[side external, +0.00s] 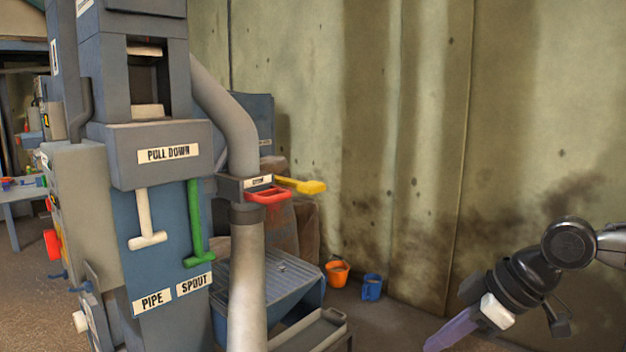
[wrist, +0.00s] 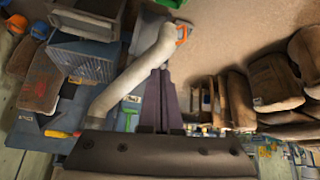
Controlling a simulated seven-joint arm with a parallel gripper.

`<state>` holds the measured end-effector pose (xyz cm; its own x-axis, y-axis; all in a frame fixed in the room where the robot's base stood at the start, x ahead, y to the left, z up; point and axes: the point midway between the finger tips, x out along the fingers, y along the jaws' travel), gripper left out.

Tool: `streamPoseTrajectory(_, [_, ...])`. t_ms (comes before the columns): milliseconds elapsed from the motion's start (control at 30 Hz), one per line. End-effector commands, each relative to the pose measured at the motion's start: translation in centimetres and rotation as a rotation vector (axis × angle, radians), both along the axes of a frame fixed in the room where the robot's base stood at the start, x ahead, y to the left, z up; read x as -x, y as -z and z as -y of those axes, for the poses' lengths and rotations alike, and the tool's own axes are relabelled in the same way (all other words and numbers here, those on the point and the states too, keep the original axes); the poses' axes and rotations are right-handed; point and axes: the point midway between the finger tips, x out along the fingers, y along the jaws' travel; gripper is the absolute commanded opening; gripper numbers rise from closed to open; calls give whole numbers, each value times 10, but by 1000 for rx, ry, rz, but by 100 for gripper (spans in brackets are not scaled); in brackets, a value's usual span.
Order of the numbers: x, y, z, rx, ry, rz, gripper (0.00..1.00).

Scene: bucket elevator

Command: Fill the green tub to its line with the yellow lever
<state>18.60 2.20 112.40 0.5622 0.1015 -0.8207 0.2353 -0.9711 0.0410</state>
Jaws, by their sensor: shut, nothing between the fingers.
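The yellow lever (side external: 302,185) sticks out to the right beside the machine's bent pipe, next to a red handle (side external: 268,196). In the wrist view, the yellow lever (wrist: 56,134) is small at the lower left. My gripper (side external: 432,346) is at the lower right of the side view, well away from the lever, pointing down and left. In the wrist view its fingers (wrist: 160,72) are together and empty. A green patch (wrist: 172,3) shows at the top edge of the wrist view. I cannot tell if it is the green tub; no fill line is visible.
The machine carries a white T-handle (side external: 148,222) and a green T-handle (side external: 197,225). A pipe (side external: 247,285) runs down in front of a blue grated hopper (side external: 265,275). An orange bucket (side external: 338,272) and a blue bucket (side external: 372,287) stand by the wall.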

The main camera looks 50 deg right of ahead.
Motion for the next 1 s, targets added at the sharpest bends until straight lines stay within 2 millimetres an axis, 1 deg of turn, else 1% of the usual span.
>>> streamPoseTrajectory(33, [-15, -20, -9, -14, -53, 52, 0])
streamPoseTrajectory(67, [-25, -33, -14, -23, -82, 83, 0])
streamPoseTrajectory(100, [-40, -50, -20, -34, -118, 126, 0])
streamPoseTrajectory(167, [-64, -77, -26, -49, -161, 193, 0])
streamPoseTrajectory(200, [-82, -95, -28, -58, -183, 238, 0])
streamPoseTrajectory(267, [-109, -121, -28, -67, -206, 304, 0])
streamPoseTrajectory(300, [-127, -136, -27, -73, -214, 345, 0])
streamPoseTrajectory(333, [-140, -147, -24, -76, -218, 376, 0])
streamPoseTrajectory(367, [-153, -158, -21, -77, -220, 405, 0])
streamPoseTrajectory(400, [-170, -170, -16, -81, -220, 442, 0])
streamPoseTrajectory(467, [-196, -188, -6, -80, -213, 496, 0])
streamPoseTrajectory(500, [-212, -199, 3, -81, -206, 529, 0])
streamPoseTrajectory(567, [-237, -212, 18, -79, -189, 576, 0])
streamPoseTrajectory(600, [-253, -221, 29, -76, -175, 606, 0])
streamPoseTrajectory(667, [-275, -230, 49, -76, -150, 646, 0])
streamPoseTrajectory(733, [-300, -239, 74, -74, -115, 689, 0])
streamPoseTrajectory(767, [-310, -241, 86, -73, -97, 704, 0])
streamPoseTrajectory(800, [-323, -243, 103, -75, -72, 723, 0])
streamPoseTrajectory(867, [-341, -243, 129, -78, -33, 746, 0])
streamPoseTrajectory(900, [-351, -242, 147, -81, -4, 759, 0])
streamPoseTrajectory(967, [-365, -237, 174, -94, 41, 769, 0])
streamPoseTrajectory(1000, [-372, -232, 190, -104, 71, 772, 0])
